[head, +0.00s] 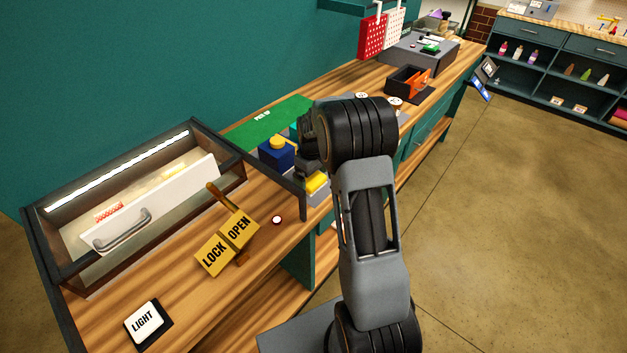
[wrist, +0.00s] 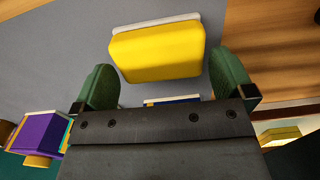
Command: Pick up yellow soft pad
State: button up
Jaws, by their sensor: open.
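The yellow soft pad (wrist: 158,50) is a rounded yellow block with a pale grey base strip along its far edge. In the wrist view it lies on a grey surface, just beyond the fingertips and roughly centred between them. My gripper (wrist: 166,82) is open, with one green finger on each side and nothing between them. In the head view a yellow pad (head: 316,182) shows on a grey tray beside the arm. The gripper's fingertips are hidden there behind my dark arm links.
A blue block with a yellow knob (head: 277,150) stands left of the arm. A purple block (wrist: 40,138) lies at lower left in the wrist view. A glass-fronted case (head: 150,200), a LOCK/OPEN lever (head: 228,242) and a LIGHT switch (head: 148,322) occupy the bench's near end.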

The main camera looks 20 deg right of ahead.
aim_at(312, 177)
jog(key=shift+f, duration=1)
jog(key=shift+c, duration=0.3)
jog(key=c, duration=0.6)
jog(key=shift+r, duration=0.1)
notch_tip(312, 177, up, 10)
jog(key=shift+f+b, duration=0.1)
jog(key=shift+b, duration=0.7)
